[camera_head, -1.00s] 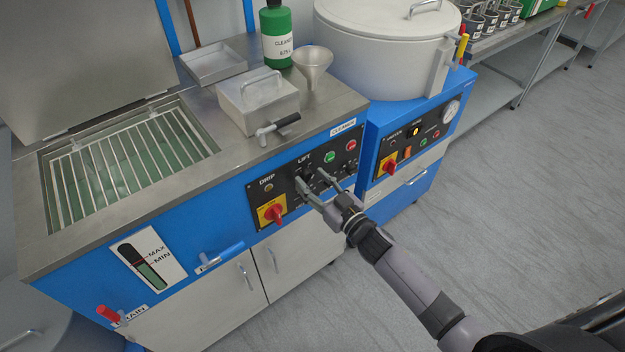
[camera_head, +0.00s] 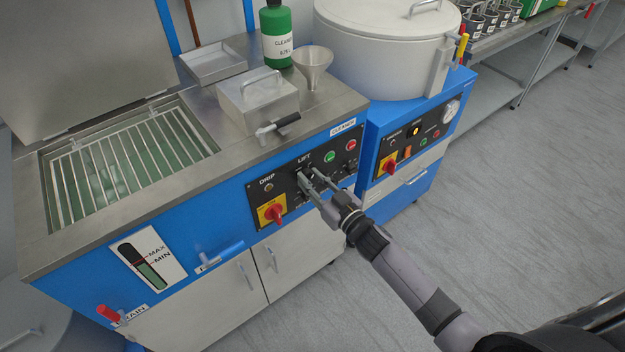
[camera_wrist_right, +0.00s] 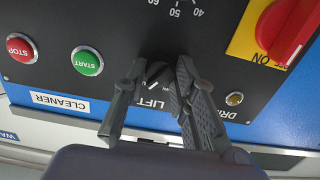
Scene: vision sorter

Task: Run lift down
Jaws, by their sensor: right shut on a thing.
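The blue cleaner's black control panel (camera_head: 344,160) carries the LIFT label (camera_head: 304,158) with a small black switch knob under it. My right gripper (camera_head: 309,175) reaches the panel from the lower right. In the right wrist view its fingers (camera_wrist_right: 152,88) are shut on the black LIFT knob (camera_wrist_right: 156,71), one on each side, and partly hide it. The lift's wire rack (camera_head: 130,155) lies in the open tank, over greenish liquid or parts. My left gripper is not in view.
Beside the knob are a green START button (camera_wrist_right: 87,61), a red STOP button (camera_wrist_right: 21,47) and a red ON switch (camera_head: 274,213). A lever handle (camera_head: 278,124) juts above the panel. A second blue machine (camera_head: 412,150) stands right; open floor lies beyond.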

